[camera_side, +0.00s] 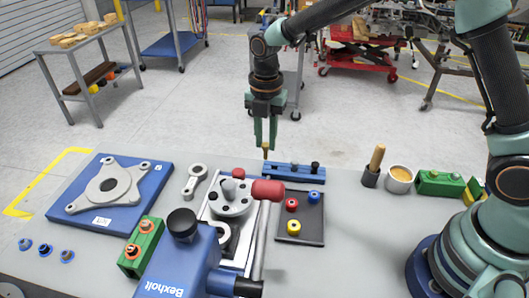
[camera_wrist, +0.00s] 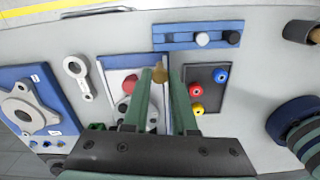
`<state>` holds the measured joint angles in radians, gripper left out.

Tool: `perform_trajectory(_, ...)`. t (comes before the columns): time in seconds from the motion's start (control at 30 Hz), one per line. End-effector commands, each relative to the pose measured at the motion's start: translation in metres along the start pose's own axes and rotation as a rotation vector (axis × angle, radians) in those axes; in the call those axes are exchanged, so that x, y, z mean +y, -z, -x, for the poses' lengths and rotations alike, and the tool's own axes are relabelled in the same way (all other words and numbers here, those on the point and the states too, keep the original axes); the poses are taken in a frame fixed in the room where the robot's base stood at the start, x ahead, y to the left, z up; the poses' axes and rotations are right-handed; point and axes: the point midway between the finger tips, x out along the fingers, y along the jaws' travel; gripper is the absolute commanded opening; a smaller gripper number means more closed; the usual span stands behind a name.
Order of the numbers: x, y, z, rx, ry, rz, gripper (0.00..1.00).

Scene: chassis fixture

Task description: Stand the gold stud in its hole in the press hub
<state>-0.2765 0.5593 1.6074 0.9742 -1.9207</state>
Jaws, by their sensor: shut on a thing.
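My gripper (camera_side: 266,144) is shut on the gold stud (camera_side: 266,150) and holds it upright in the air, near the blue rack in the side view. In the wrist view the gold stud (camera_wrist: 160,73) shows between the fingertips of my gripper (camera_wrist: 161,85). The press hub (camera_side: 231,205) is a round grey piece with dark holes and a grey post in its middle. It sits on the plate behind the blue press, lower and to the left of the stud in the side view.
The blue press (camera_side: 182,265) stands in front. A grey link (camera_side: 195,181) lies left.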

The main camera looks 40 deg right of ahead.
Motion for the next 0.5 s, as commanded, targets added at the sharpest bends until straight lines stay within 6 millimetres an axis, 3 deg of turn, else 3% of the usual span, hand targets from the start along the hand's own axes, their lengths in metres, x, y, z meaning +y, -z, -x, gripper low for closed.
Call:
perform_trajectory(0.1,0.011,0.029,0.017,-0.001,-0.003,-0.125,0.0)
perform_trajectory(0.3,0.019,0.069,0.041,0.0,-0.002,-0.327,0.0)
perform_trajectory(0.5,0.022,0.091,0.053,0.0,0.0,-0.446,0.0)
